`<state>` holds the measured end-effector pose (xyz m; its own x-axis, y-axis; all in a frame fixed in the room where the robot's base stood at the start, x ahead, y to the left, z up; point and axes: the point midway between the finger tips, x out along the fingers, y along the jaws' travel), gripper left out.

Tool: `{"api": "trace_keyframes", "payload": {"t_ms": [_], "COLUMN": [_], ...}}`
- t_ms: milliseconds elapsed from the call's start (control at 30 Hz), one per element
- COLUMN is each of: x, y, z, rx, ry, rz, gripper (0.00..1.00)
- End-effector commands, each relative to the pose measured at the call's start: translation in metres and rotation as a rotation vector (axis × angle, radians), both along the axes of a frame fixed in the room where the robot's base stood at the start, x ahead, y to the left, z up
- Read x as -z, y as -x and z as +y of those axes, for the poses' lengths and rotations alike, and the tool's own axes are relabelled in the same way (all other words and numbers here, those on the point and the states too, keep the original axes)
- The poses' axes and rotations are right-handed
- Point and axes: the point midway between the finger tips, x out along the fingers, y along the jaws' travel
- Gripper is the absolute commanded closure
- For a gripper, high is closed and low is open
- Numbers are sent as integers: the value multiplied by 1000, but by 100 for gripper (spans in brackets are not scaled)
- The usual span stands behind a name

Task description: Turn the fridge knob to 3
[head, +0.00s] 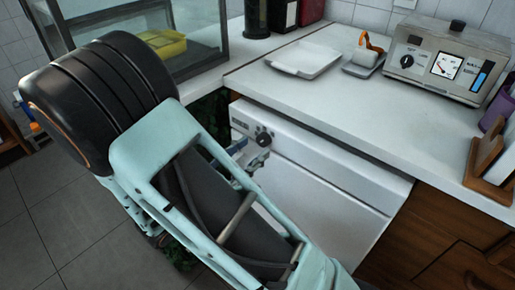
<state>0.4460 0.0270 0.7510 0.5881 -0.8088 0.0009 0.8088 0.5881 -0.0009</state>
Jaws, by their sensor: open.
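The white fridge (330,180) stands under the counter. Its control panel is at the upper left of its front, and a dark round knob (263,138) sits on it. The number the knob points to is too small to read. My gripper (252,160), partly hidden behind my teal and black arm, is right by the knob, just below and to the left of it in the picture. It is open. I cannot tell whether a finger touches the knob.
The counter (330,97) above holds a white tray (305,59), a smaller tray with an orange-handled item (368,55), and a silver machine (445,62) with its own dial. A glass case (150,30) stands at left. Wooden drawers (435,235) are at right.

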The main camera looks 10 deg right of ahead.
Motion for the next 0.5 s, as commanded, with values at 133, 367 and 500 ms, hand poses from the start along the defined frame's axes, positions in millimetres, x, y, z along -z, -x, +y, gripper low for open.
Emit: {"api": "trace_keyframes", "payload": {"t_ms": [133, 367, 500], "x": [1, 0, 0], "y": [-12, -18, -18], "z": [-16, -25, -25], "rx": [2, 0, 0], "ry": [-1, -1, -1], "rz": [0, 1, 1], "gripper": [56, 56, 56]}}
